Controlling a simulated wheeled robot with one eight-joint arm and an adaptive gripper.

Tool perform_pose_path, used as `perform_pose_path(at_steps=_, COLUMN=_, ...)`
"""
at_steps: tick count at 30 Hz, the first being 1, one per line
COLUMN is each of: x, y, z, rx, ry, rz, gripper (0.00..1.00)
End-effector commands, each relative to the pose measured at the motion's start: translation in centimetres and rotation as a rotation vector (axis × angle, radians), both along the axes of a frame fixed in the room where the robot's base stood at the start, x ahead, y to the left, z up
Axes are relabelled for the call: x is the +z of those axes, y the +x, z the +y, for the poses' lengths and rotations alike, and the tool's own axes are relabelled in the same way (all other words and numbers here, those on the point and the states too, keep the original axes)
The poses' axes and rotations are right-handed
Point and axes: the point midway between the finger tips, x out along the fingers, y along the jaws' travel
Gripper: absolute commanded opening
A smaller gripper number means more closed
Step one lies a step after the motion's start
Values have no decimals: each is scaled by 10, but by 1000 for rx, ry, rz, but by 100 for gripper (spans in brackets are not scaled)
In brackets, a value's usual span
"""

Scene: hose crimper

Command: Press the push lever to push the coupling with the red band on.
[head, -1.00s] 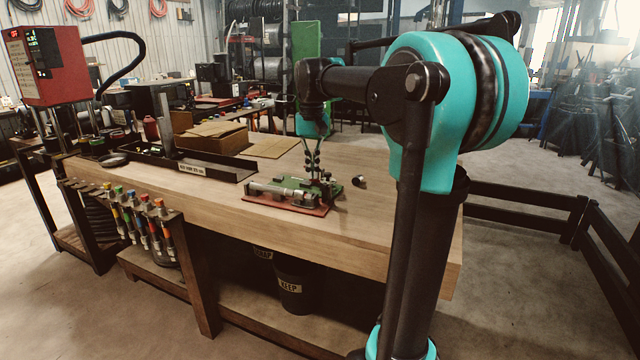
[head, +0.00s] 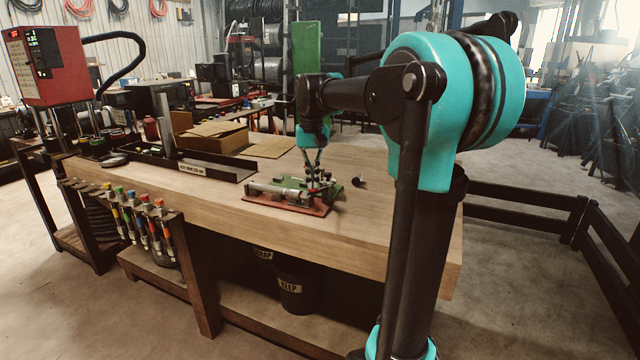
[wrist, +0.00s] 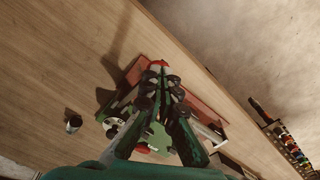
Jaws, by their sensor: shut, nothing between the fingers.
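The push fixture, a green bench tool on a red base plate (head: 312,209), sits near the front edge of the workbench. A pale cylindrical part (head: 265,188) lies along its left side. My gripper (head: 315,183) points down over the fixture's right part, fingers together and empty. In the wrist view my gripper (wrist: 157,72) has its tips beside a small red piece (wrist: 158,62), perhaps the push lever's end; contact cannot be told. The fingers cover much of the fixture. I cannot make out the red-banded coupling for sure.
A small dark cylindrical part (head: 358,181) lies loose right of the fixture. A long black tray (head: 195,163) and a cardboard box (head: 215,137) stand to the left and behind. Colour-topped tools (head: 140,220) hang at the bench's front. The bench's right end is clear.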

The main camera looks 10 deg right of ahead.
Motion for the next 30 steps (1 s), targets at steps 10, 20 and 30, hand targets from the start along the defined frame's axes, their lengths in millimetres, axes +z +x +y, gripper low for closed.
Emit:
perform_pose_path(at_steps=10, x=-12, y=1, z=-1, rx=-1, ry=-1, rz=-2, gripper=0)
perform_pose_path(at_steps=20, x=-22, y=1, z=-1, rx=-1, ry=-1, rz=-2, gripper=0)
perform_pose_path(at_steps=30, x=-33, y=0, z=-1, rx=-1, ry=-1, rz=-2, gripper=0)
